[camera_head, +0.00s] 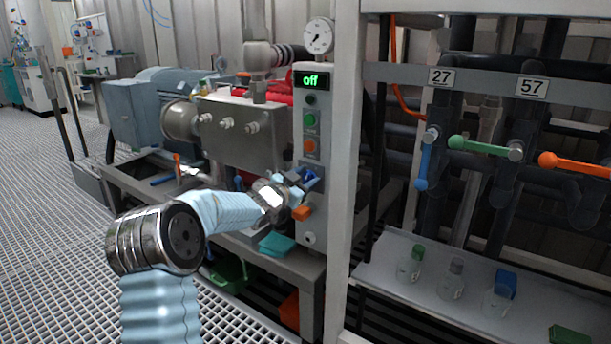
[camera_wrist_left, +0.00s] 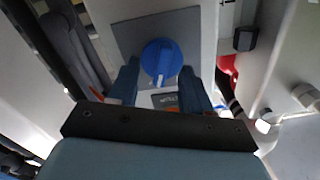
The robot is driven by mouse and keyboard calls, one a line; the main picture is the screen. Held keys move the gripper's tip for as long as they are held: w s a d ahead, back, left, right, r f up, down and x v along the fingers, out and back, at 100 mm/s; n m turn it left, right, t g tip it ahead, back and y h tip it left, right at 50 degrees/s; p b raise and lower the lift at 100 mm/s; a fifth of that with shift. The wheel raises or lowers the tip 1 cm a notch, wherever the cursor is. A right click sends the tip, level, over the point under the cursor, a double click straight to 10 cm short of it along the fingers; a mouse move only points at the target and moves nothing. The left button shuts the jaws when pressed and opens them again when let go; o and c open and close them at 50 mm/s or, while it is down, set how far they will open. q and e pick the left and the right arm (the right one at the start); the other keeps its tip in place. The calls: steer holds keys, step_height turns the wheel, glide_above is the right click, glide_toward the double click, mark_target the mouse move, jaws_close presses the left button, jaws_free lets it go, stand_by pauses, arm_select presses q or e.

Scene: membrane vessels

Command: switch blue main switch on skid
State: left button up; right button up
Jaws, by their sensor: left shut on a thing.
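The blue main switch (camera_wrist_left: 161,57) is a round knob on a grey plate in the left wrist view. In the head view it is mostly hidden by my gripper, low on the white control panel (camera_head: 312,85). The panel's green display (camera_head: 311,80) reads "off". My left gripper (camera_head: 304,182) reaches the panel from the left. In the left wrist view its two dark blue fingers stand on either side of the knob, and it is shut on it. My right gripper is not in view.
A pressure gauge (camera_head: 319,36) tops the panel. A white frame post (camera_head: 345,150) stands close to its right. Valve levers and small bottles are further right.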

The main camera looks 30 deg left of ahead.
arm_select(q)
steer(key=n+p, duration=0.6)
steer(key=n, duration=0.1)
steer(key=shift+a+r, duration=0.15)
steer(key=shift+a, duration=0.2)
steer(key=shift+a+f+n+p, duration=0.1)
steer(key=shift+n+p, duration=0.35)
steer(key=shift+n, duration=0.35)
steer(key=shift+a+f+n+p, duration=0.1)
steer(key=shift+n+p, duration=0.3)
steer(key=shift+n, duration=0.4)
steer(key=o, duration=1.1)
steer(key=shift+c, duration=0.2)
steer(key=s+a+b, duration=0.1)
steer(key=s, duration=1.2)
steer(key=shift+s, duration=0.4)
